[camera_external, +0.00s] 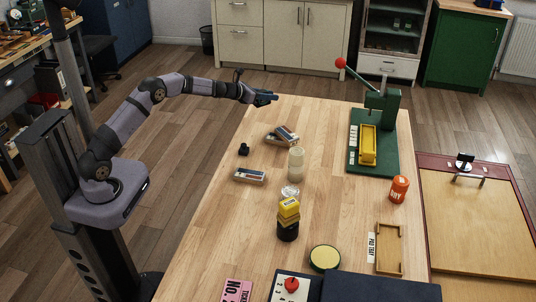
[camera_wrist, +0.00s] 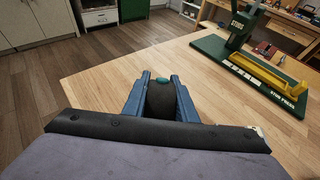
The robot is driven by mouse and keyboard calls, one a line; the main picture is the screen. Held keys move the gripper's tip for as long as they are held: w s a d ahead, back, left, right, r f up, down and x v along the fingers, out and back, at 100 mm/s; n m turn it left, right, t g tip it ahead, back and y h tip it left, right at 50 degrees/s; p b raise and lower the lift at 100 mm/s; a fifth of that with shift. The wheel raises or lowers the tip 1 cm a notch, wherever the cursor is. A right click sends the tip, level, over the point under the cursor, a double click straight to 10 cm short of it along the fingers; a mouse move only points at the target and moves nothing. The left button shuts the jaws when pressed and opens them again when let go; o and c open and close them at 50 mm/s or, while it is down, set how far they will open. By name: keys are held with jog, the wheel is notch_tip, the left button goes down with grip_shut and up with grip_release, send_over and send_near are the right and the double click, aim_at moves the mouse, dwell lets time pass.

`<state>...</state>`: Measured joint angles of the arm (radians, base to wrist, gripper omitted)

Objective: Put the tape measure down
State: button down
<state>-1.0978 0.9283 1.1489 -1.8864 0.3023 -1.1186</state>
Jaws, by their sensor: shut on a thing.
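My gripper (camera_external: 265,98) is at the end of my outstretched arm, by the far left corner of the wooden table (camera_external: 225,220). In the wrist view my gripper (camera_wrist: 161,79) has its two blue fingers shut on a dark rounded thing with a teal spot, which I take to be the tape measure (camera_wrist: 160,102). Its lower part is hidden by the gripper. In the external view the held thing cannot be told apart from the dark gripper. The table top shows beyond the fingers; how high the held thing is above it I cannot tell.
A green press (camera_external: 381,115) with a red-knobbed lever and yellow tray stands at the far right. Small boxes (camera_external: 282,136), a pale candle-like cylinder (camera_external: 296,164), a yellow-and-black stack (camera_external: 288,220) and an orange can (camera_external: 399,189) stand nearer. The far left table area is clear.

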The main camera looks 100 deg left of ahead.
aim_at(269, 121)
jog(key=shift+f+b, duration=0.75)
jog(key=shift+f, duration=3.75)
jog(key=shift+f+b, duration=0.2)
jog(key=shift+b, duration=0.1)
jog(key=c, duration=1.4)
grip_release()
jog(key=shift+c, duration=0.2)
jog(key=shift+r+p, duration=0.15)
jog(key=shift+p, duration=0.15)
jog(key=shift+b+v, duration=1.7)
jog(key=shift+v, duration=4.3)
